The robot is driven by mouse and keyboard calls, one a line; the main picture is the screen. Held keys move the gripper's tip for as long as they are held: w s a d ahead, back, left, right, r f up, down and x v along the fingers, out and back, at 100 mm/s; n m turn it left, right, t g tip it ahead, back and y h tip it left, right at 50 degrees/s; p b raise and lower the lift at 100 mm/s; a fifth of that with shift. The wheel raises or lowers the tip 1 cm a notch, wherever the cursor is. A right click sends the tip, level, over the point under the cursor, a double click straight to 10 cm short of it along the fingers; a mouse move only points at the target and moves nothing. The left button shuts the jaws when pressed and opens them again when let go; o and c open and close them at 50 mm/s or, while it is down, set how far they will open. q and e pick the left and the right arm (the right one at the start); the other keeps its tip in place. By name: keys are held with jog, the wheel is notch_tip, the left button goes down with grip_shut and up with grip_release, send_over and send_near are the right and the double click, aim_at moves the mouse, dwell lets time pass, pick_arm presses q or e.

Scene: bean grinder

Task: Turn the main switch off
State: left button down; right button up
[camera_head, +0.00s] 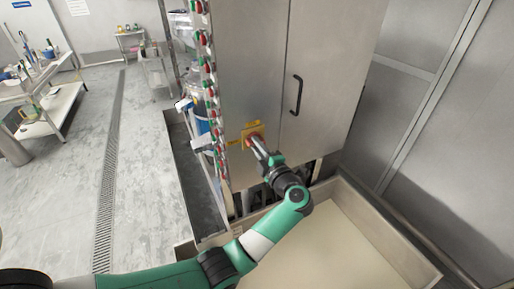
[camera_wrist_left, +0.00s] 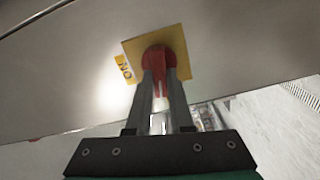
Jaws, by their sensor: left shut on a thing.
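The main switch is a red knob on a yellow plate (camera_head: 254,131) on the front of a grey metal cabinet (camera_head: 262,60). In the left wrist view the red knob (camera_wrist_left: 158,58) sits at the middle of the yellow plate (camera_wrist_left: 180,42), with a small label reading "ON" (camera_wrist_left: 123,68) beside it. My left gripper (camera_wrist_left: 160,78) is shut on the red knob, one finger on each side of it. It also shows in the head view (camera_head: 256,140), reaching up to the switch. The fingers hide part of the knob. My right gripper is in neither view.
A black door handle (camera_head: 297,95) is right of the switch. A row of red and green buttons (camera_head: 208,80) runs down the cabinet's left edge. A shallow tray with a raised rim (camera_head: 385,213) lies below. Open floor (camera_head: 145,170) is at left.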

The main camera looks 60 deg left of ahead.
pick_arm(q)
jog(key=shift+f+n+b, duration=0.15)
jog(key=shift+n+b, duration=0.3)
jog(key=shift+n, duration=0.65)
jog(key=c, duration=0.8)
grip_release()
jog(key=shift+d, duration=0.1)
jog(key=d+b, duration=0.1)
jog(key=d, duration=1)
jog(key=shift+d, duration=0.25)
